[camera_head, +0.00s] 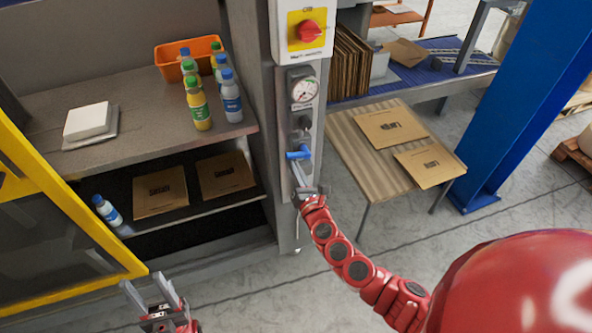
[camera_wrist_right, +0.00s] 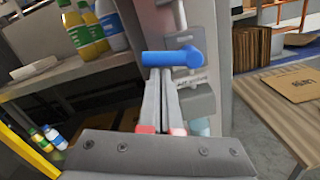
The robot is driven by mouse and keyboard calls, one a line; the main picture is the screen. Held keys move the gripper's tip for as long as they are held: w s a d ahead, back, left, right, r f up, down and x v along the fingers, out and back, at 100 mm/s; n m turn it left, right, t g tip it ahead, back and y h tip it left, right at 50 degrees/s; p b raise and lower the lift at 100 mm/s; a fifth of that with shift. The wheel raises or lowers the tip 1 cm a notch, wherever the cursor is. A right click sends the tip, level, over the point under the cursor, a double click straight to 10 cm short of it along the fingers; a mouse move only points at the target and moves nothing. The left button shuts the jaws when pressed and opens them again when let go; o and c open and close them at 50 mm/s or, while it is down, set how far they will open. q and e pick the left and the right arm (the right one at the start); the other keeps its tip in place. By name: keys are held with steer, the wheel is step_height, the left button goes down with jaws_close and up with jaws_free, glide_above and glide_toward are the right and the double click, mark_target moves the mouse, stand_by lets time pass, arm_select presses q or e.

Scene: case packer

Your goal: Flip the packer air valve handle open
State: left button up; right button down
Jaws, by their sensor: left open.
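The blue air valve handle (camera_head: 298,154) sits on the grey panel column, below the gauge. It lies roughly horizontal, and it also shows in the right wrist view (camera_wrist_right: 170,57). My right gripper (camera_head: 289,163) comes up from below, its fingertips just under the handle. In the right wrist view its fingers (camera_wrist_right: 161,74) are together with nothing visible between them. The tips end at the handle's lower edge; I cannot tell whether they touch it. My left gripper (camera_head: 143,281) is open and empty at the lower left, away from the valve.
Bottles (camera_head: 198,105) and an orange bin (camera_head: 172,62) stand on the shelf at left. A yellow-framed door (camera_head: 85,232) is at far left. A slatted table (camera_head: 355,150) with flat cartons stands right.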

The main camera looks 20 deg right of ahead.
mark_target(300, 157)
steer(key=r+m, duration=0.1)
steer(key=m, duration=0.3)
steer(key=d+r+m, duration=0.1)
steer(key=r+m, duration=0.1)
steer(key=m, duration=0.2)
steer(key=r+m, duration=0.1)
steer(key=m, duration=0.3)
steer(key=shift+d+r+g+h, duration=0.25)
steer(key=shift+g+h, duration=0.05)
steer(key=shift+h, duration=0.1)
steer(key=shift+f, duration=0.1)
